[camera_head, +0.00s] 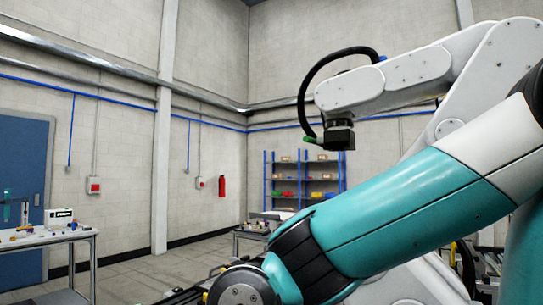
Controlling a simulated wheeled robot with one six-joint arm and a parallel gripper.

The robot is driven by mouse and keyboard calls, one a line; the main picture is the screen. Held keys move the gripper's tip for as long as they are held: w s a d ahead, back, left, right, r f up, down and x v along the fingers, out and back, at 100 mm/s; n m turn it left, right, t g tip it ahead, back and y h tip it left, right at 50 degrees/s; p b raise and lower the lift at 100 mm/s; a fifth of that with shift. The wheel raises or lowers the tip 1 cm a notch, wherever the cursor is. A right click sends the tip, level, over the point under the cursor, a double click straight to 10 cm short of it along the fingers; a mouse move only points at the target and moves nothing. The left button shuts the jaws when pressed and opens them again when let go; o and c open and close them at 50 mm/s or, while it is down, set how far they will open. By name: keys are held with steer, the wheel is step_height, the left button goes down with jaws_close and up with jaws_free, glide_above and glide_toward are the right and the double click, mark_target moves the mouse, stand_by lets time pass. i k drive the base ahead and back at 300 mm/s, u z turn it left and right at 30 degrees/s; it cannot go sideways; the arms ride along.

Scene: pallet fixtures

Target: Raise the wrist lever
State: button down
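I see no wrist lever that I can make out in this view. A large teal and white arm (400,215) crosses the right foreground, with dark joint bands and a round grey joint cap at its lower left end. I cannot tell whether this arm is mine. Behind it, a white arm (385,88) reaches left and ends in a black block (337,137) with a black cable looped above it. My gripper does not show; anything past the bottom edge or behind the teal arm is hidden.
A workbench (45,240) with small items and a white box stands at left before a blue door (22,180). Blue shelving (304,178) with coloured bins stands at the back. A red extinguisher (222,186) hangs on the wall. Floor (140,268) shows clear at centre left.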

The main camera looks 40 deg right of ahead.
mark_target(307, 139)
steer(key=z, duration=0.1)
steer(key=i, duration=1.4)
steer(key=z, duration=0.75)
